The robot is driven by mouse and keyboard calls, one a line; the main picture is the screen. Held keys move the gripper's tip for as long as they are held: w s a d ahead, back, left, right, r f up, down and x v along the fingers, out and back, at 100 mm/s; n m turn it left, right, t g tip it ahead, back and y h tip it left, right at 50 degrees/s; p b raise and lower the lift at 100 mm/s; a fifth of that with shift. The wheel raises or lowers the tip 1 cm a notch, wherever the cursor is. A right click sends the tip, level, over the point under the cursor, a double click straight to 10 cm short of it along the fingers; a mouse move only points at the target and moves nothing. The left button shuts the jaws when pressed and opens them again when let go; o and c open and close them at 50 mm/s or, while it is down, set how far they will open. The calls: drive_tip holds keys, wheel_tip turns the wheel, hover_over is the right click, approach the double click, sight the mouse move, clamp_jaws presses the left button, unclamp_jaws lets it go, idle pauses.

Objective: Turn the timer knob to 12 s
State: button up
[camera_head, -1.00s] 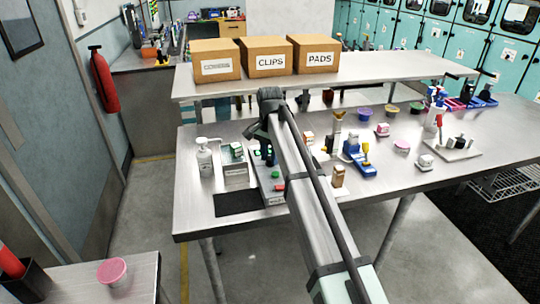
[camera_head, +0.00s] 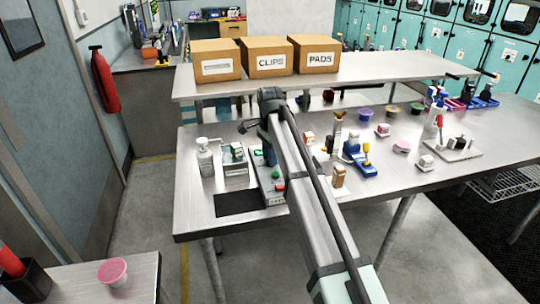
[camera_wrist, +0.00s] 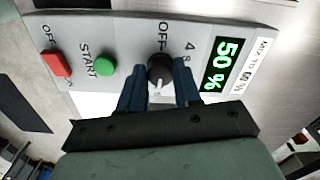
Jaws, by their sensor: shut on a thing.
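The timer knob (camera_wrist: 160,68) is a round black knob on the grey control panel (camera_wrist: 125,38) in the wrist view. OFF, 4 and 8 are legible near it. A small pale mark shows at its lower edge; I cannot tell what setting it points at. My gripper (camera_wrist: 160,82) has its two blue fingers on either side of the knob and is shut on it. In the head view the mixer box (camera_head: 270,190) stands on the steel table, with my gripper (camera_head: 266,158) at its far part, where the knob is hidden.
Beside the knob are a green START button (camera_wrist: 105,66), a red switch (camera_wrist: 57,64) and a green display (camera_wrist: 222,64) reading 50 %. A pump bottle (camera_head: 205,160) and a tray (camera_head: 236,178) stand left of the box. A dark mat (camera_head: 237,204) lies in front.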

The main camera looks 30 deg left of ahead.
drive_tip(key=shift+s, duration=0.1)
drive_tip(key=o, duration=1.1)
drive_tip(key=shift+c, duration=0.2)
wheel_tip(320, 180, up, 14)
drive_tip(key=shift+f, duration=0.1)
idle(0.3)
